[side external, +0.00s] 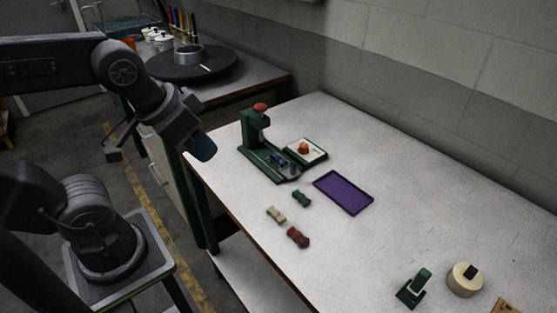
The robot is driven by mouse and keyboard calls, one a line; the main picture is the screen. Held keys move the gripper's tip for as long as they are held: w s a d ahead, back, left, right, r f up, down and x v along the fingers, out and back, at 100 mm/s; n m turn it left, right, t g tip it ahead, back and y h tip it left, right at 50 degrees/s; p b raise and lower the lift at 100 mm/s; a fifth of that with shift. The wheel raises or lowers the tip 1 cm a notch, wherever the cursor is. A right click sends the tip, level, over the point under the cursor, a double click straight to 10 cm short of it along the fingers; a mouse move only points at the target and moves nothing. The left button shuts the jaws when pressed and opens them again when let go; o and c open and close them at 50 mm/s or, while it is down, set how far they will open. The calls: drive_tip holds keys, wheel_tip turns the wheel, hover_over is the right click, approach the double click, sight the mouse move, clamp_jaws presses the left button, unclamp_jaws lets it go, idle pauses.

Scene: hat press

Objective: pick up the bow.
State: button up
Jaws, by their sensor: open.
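Three small bow-shaped pieces lie apart on the white table: a dark green bow (301,198), a cream bow (276,214) and a dark red bow (298,237) nearest the front edge. The frame does not show which one the task means. My gripper (202,148) is open, raised near the table's left edge, with a dark blue tip. It is up and to the left of the bows, touching none of them. The gap between its fingers is hard to make out from this side.
A green press (252,130) with a red knob stands behind the bows, beside a white pad with an orange knob (304,148). A purple tray (343,193) lies right of the bows. A green stamp-like tool (415,286) and cream round block (465,280) stand front right. The table's middle right is clear.

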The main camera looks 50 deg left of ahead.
drive_tip(key=shift+o, duration=1.2)
drive_tip(key=n+g+y, duration=0.5)
drive_tip(key=n, duration=1.3)
hover_over(279, 157)
drive_tip(key=d, duration=0.2)
drive_tip(key=f, duration=1.7)
drive_tip(key=shift+s+d+f, duration=0.2)
drive_tip(key=shift+s+f, duration=0.1)
drive_tip(key=shift+f, duration=0.1)
drive_tip(key=shift+h, duration=0.3)
drive_tip(key=shift+x, duration=2.95)
